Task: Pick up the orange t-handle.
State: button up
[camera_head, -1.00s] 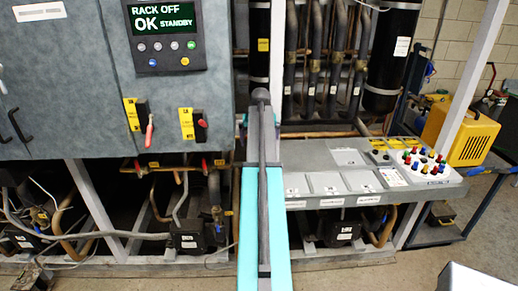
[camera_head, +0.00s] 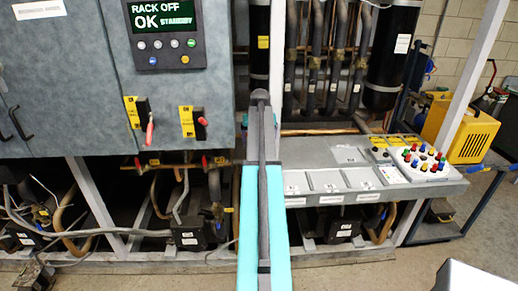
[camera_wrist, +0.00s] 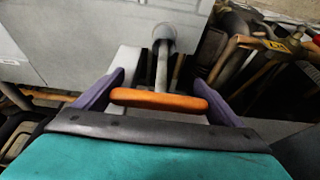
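The orange t-handle (camera_wrist: 158,100) shows in the wrist view as a bar lying crosswise in the middle of the picture. A pale grey stem (camera_wrist: 161,68) runs from behind it to a round grey end piece. My gripper (camera_wrist: 159,84) has purple fingers, one at each end of the bar, and the bar fills the gap between them. The fingers look shut on the two ends of the handle; no gap shows at either end. In the head view my own teal and grey arm fills the middle, and neither the handle nor the fingertips can be seen.
A grey cabinet with a display (camera_head: 165,22) and red levers stands left of my arm. A grey shelf (camera_head: 330,183) with a button box (camera_head: 425,162) is on the right. A yellow machine (camera_head: 468,130) stands beyond it. Pipes and black cylinders fill the back.

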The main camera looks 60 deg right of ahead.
jog(key=c, duration=0.3)
jog(key=shift+r, duration=0.2)
jog(key=shift+r+b, duration=1.45)
jog(key=shift+r, duration=1.75)
jog(key=s+a+b, duration=0.1)
jog(key=s+a, duration=0.2)
jog(key=a, duration=0.2)
jog(key=s+a+b, duration=0.2)
jog(key=s+a, duration=0.2)
jog(key=s+a+b, duration=0.2)
jog(key=s+a, duration=0.1)
jog(key=a, duration=0.2)
jog(key=shift+s+a+r, duration=0.15)
jog(key=shift+s+a, duration=0.05)
jog(key=shift+a, duration=0.1)
